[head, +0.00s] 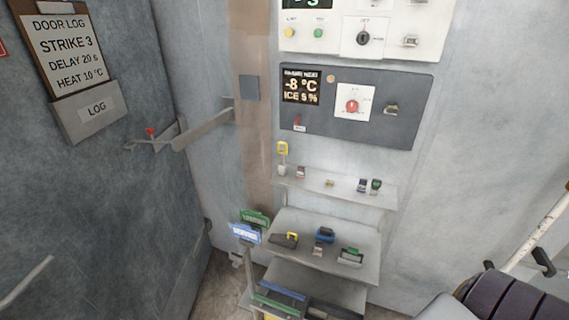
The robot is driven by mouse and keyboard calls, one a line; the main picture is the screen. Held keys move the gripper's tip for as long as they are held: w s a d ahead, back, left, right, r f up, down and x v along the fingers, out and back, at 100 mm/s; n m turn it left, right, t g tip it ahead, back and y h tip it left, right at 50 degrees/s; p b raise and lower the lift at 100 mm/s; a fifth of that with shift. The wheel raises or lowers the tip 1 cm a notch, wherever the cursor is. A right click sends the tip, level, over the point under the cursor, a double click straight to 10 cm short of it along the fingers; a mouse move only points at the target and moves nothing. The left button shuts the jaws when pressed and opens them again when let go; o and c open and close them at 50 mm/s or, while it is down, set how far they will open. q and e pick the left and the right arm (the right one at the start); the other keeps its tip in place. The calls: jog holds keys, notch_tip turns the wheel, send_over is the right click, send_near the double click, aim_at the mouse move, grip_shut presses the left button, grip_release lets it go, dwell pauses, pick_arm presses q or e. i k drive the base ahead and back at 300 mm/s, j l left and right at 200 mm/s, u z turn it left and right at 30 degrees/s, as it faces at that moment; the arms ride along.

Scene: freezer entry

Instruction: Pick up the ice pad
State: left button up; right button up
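I cannot tell for certain which item is the ice pad. The lower shelf (315,272) holds a dark item with a yellow end (285,240), a blue-topped dark item (325,235) and a green-topped item with a pale front (350,257). All are small and lack detail. Neither of my grippers is in view.
A dark control panel (345,137) reading -8 °C is above the shelves. Green (255,218) and blue (245,233) signs stand left of the lower shelf. A grey door (90,200) with a lever handle (150,141) is at left. A dark ribbed object (505,300) is at lower right.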

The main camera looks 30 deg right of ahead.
aim_at(322, 234)
jog(key=z, duration=1.45)
